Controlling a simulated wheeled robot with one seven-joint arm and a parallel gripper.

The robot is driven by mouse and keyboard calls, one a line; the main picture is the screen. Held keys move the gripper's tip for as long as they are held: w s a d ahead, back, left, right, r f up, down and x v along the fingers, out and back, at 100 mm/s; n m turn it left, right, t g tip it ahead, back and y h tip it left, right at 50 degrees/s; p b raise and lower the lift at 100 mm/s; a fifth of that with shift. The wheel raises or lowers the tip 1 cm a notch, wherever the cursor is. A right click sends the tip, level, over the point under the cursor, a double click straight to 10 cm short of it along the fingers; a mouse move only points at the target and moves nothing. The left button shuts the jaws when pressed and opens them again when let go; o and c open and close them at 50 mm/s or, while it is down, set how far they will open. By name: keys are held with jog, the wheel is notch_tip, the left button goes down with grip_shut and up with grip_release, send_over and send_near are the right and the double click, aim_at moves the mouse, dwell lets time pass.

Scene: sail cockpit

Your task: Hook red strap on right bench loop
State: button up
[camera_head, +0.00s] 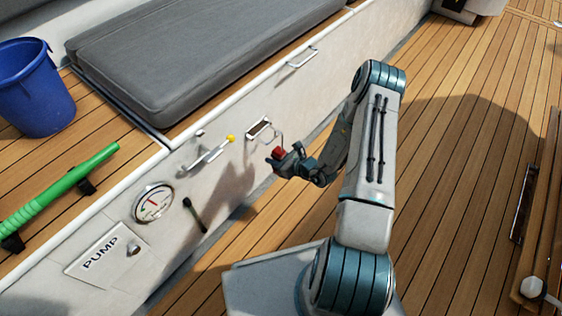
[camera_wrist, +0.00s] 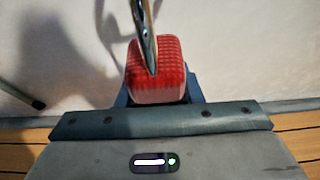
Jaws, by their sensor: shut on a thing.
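My gripper (camera_head: 284,164) is shut on the red strap (camera_head: 278,153), in front of the bench's white side wall. In the wrist view, the strap's red textured body (camera_wrist: 156,70) sits between my fingers. A shiny metal piece (camera_wrist: 145,35) rises in front of it and leaves the top of the picture. In the head view, a thin metal piece shows just above the strap, near a metal-framed fitting (camera_head: 258,129) on the wall. I cannot tell whether they touch. A metal loop (camera_head: 302,58) is fixed farther along the wall, apart from my gripper.
A lever with a yellow knob (camera_head: 230,138), a round gauge (camera_head: 153,203) and a PUMP panel (camera_head: 100,255) are on the wall. A grey cushion (camera_head: 190,60), a blue bucket (camera_head: 37,90) and a green handle (camera_head: 60,190) lie above.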

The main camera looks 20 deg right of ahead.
jog(key=shift+w+a+f+b, duration=0.25)
jog(key=shift+w+f+b, duration=0.1)
jog(key=shift+f+b, duration=0.2)
jog(key=shift+w+a+f+b, duration=0.3)
jog(key=shift+f+b, duration=0.1)
jog(key=shift+f, duration=0.2)
jog(key=shift+w+a+f+b, duration=0.2)
jog(key=shift+w+f+b, duration=0.15)
jog(key=shift+f+b, duration=0.2)
jog(key=shift+f, duration=0.1)
jog(key=o, duration=1.3)
jog(key=shift+c, duration=0.2)
